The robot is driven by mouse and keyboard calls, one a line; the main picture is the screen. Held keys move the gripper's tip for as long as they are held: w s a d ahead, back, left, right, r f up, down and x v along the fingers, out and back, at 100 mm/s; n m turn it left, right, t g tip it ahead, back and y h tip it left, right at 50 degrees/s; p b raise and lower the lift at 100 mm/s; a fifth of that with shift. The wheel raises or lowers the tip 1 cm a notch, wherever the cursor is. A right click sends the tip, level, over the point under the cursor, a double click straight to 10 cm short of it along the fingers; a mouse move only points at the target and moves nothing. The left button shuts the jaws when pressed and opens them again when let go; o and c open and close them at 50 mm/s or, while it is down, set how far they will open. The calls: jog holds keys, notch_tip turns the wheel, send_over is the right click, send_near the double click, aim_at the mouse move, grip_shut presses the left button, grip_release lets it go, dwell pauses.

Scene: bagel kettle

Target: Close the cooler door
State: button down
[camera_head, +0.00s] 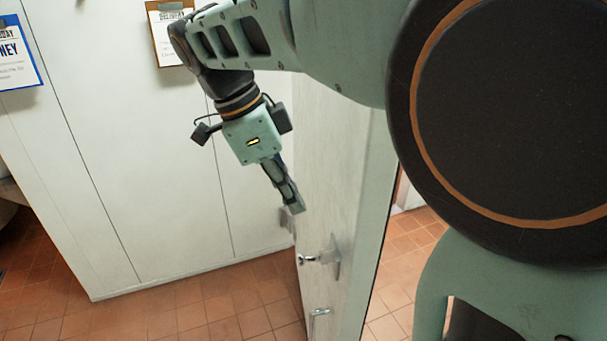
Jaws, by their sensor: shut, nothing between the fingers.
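The cooler door (345,190) is a tall pale panel seen at a steep angle, standing open, with floor tiles visible on both sides of it. A metal handle (325,259) sticks out from its left face, with a smaller metal fitting (320,313) lower down. My gripper (296,207) is shut and empty. It points down and right, above the handle and close to the door's left face. I cannot tell whether the fingertips touch the door. My arm hides the upper part of the door.
A white panelled wall (150,190) stands behind and to the left, with a blue clipboard (18,55) and a brown clipboard (168,35) on it. The red tiled floor (200,318) is clear in front of the wall. More tiled floor (405,250) shows right of the door.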

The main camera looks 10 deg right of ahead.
jog(key=x, duration=0.8)
jog(key=p, duration=0.2)
send_over(344, 251)
jog(key=a, duration=0.2)
jog(key=shift+s+a+f, duration=0.15)
jog(key=shift+a+f, duration=0.05)
jog(key=shift+f, duration=0.45)
jog(key=shift+d, duration=0.1)
